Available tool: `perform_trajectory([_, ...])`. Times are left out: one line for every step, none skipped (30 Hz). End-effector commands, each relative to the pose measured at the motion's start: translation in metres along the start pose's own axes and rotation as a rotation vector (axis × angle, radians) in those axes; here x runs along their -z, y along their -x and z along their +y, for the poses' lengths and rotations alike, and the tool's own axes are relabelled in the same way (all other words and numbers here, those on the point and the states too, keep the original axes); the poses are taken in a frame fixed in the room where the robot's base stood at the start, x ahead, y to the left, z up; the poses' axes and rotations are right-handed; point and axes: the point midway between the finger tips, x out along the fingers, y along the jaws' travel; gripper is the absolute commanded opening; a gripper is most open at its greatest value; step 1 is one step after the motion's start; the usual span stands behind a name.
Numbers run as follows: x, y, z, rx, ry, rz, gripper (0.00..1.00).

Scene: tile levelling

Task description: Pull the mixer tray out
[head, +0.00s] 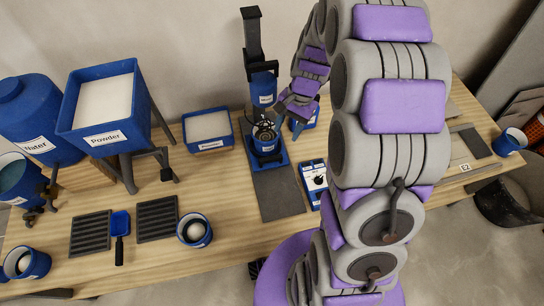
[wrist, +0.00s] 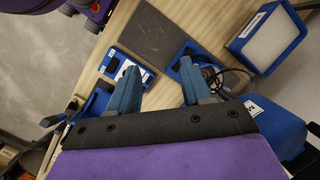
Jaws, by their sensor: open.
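The mixer (head: 254,45) stands at the back of the table, with a black column and a blue labelled head. Below its head is the blue mixer tray (head: 283,160), carrying a blue cup (head: 267,144) with a dark whisk-like part over it. In the wrist view a blue edge of the tray (wrist: 174,66) shows beyond the right finger, partly hidden by it. My gripper (head: 287,116) is beside the cup and tray on their right, its fingers apart with nothing seen between them. In the wrist view my gripper (wrist: 158,68) points down toward the table; contact with the tray cannot be told.
A dark grey plate (head: 277,198) extends in front of the tray and is bare. A blue control box (head: 314,183) stands to its right. A Powder bin (head: 207,130) is left of the mixer, and a larger Powder hopper (head: 105,105) stands further left.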

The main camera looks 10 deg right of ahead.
Motion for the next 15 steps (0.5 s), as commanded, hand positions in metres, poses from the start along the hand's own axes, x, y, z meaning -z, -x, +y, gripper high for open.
perform_trajectory([0.013,-0.012,-0.001,0.007,-0.034,-0.008,0.49])
perform_trajectory([0.020,-0.017,-0.003,0.013,-0.054,-0.009,0.49])
perform_trajectory([0.030,-0.023,-0.004,0.021,-0.079,-0.009,0.49])
perform_trajectory([0.037,-0.029,-0.005,0.025,-0.098,-0.012,0.49])
perform_trajectory([0.044,-0.035,-0.006,0.030,-0.118,-0.015,0.49])
perform_trajectory([0.052,-0.042,-0.007,0.037,-0.145,-0.018,0.49])
perform_trajectory([0.059,-0.048,-0.007,0.042,-0.165,-0.021,0.49])
perform_trajectory([0.066,-0.054,-0.007,0.045,-0.185,-0.024,0.49])
perform_trajectory([0.075,-0.062,-0.007,0.052,-0.212,-0.026,0.49])
perform_trajectory([0.082,-0.068,-0.008,0.058,-0.231,-0.026,0.49])
perform_trajectory([0.089,-0.074,-0.008,0.064,-0.251,-0.027,0.49])
perform_trajectory([0.098,-0.083,-0.008,0.069,-0.279,-0.030,0.49])
perform_trajectory([0.104,-0.089,-0.007,0.074,-0.299,-0.031,0.49])
perform_trajectory([0.111,-0.096,-0.007,0.079,-0.319,-0.032,0.49])
perform_trajectory([0.119,-0.105,-0.006,0.085,-0.347,-0.036,0.49])
